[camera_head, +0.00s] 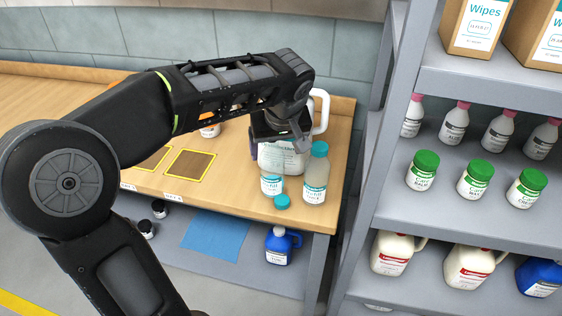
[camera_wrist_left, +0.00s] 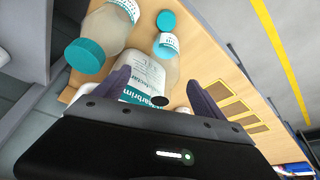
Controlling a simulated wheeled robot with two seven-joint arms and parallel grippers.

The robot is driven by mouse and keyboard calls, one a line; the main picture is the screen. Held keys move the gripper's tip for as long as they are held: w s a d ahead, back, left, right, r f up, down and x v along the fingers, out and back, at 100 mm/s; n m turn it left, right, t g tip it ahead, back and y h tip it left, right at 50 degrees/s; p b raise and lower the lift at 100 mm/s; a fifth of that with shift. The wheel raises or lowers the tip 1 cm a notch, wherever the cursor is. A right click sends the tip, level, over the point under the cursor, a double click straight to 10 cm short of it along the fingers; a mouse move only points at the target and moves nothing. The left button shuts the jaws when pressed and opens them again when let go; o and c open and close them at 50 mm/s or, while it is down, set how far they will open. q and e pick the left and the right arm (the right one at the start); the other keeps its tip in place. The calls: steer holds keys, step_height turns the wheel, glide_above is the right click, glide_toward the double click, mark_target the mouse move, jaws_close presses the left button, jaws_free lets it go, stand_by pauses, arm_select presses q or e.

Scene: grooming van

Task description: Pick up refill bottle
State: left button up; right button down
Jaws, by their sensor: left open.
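A refill bottle (camera_head: 316,178) with a teal cap stands near the right front of the wooden table. It also seems to show at the upper left of the left wrist view (camera_wrist_left: 112,28). Another labelled refill bottle (camera_head: 271,183) stands to its left; its top is hidden behind my gripper. A teal cap-like piece (camera_head: 282,201) sits in front of it. My left gripper (camera_head: 283,135) is open and empty, above and behind these bottles, in front of a big white jug (camera_head: 321,112). In the left wrist view the jug's label (camera_wrist_left: 143,80) lies between the fingers. My right gripper is out of view.
The table (camera_head: 235,205) has yellow-edged mats (camera_head: 190,165) to the left. A grey shelf unit (camera_head: 390,200) stands close on the right with bottles, green-lidded jars (camera_head: 475,180) and jugs. A blue jug (camera_head: 279,246) and blue cloth (camera_head: 215,238) are on the lower shelf.

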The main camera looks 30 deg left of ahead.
mark_target(272, 164)
arm_select(q)
steer(key=shift+s+r, duration=0.1)
steer(key=shift+s, duration=0.2)
steer(key=shift+x, duration=1.35)
steer(key=shift+w, duration=0.1)
steer(key=p+x, duration=0.1)
steer(key=x, duration=0.3)
steer(key=shift+a+p, duration=0.15)
steer(key=shift+p, duration=0.2)
steer(key=shift+w+a+f, duration=0.1)
steer(key=shift+a+f, duration=0.05)
steer(key=shift+f, duration=0.45)
steer(key=shift+c, duration=0.4)
